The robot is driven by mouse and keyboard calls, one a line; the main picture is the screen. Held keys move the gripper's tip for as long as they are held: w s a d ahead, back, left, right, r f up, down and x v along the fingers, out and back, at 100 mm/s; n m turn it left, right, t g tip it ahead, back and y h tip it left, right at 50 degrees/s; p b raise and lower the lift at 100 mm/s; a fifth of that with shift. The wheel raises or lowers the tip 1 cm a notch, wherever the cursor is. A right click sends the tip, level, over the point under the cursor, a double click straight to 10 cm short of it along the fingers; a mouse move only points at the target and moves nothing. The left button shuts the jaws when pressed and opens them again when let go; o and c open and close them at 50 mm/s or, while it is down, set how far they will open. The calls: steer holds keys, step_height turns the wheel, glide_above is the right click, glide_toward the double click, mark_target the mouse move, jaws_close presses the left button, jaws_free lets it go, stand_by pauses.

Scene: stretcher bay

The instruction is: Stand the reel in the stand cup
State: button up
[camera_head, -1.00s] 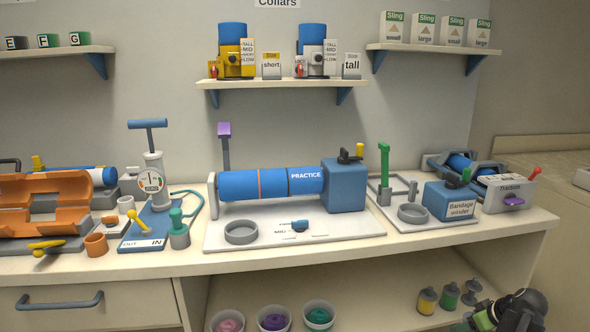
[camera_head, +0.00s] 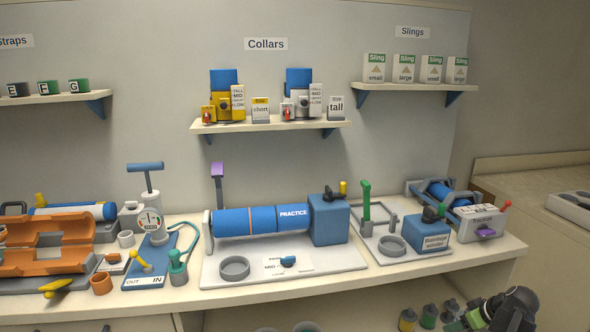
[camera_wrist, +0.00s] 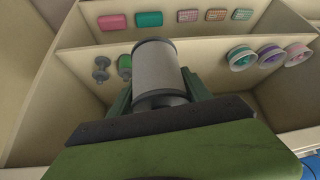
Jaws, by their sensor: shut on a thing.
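My gripper (camera_wrist: 160,92) is shut on a reel (camera_wrist: 157,65), a pale grey cylinder with a dark end, held between its green fingers in the wrist view. In the head view my gripper (camera_head: 480,317) is at the bottom right, below the bench edge; the reel cannot be made out there. A grey ring-shaped cup (camera_head: 395,247) stands on the white board before the blue bandage winder (camera_head: 427,232). A larger grey ring (camera_head: 234,268) sits on the practice board. Both look empty. I cannot tell from labels which is the stand cup.
A green upright post (camera_head: 365,203) stands behind the winder's cup. The traction box (camera_head: 482,222) is to its right. Other reels, one green (camera_wrist: 124,66) and one grey (camera_wrist: 101,68), stand on the lower shelf. Several bowls (camera_wrist: 241,58) hold coloured rolls.

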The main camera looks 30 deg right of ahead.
step_height(320, 180, up, 12)
steer(key=p, duration=0.9)
steer(key=shift+r, duration=0.2)
steer(key=shift+f, duration=0.1)
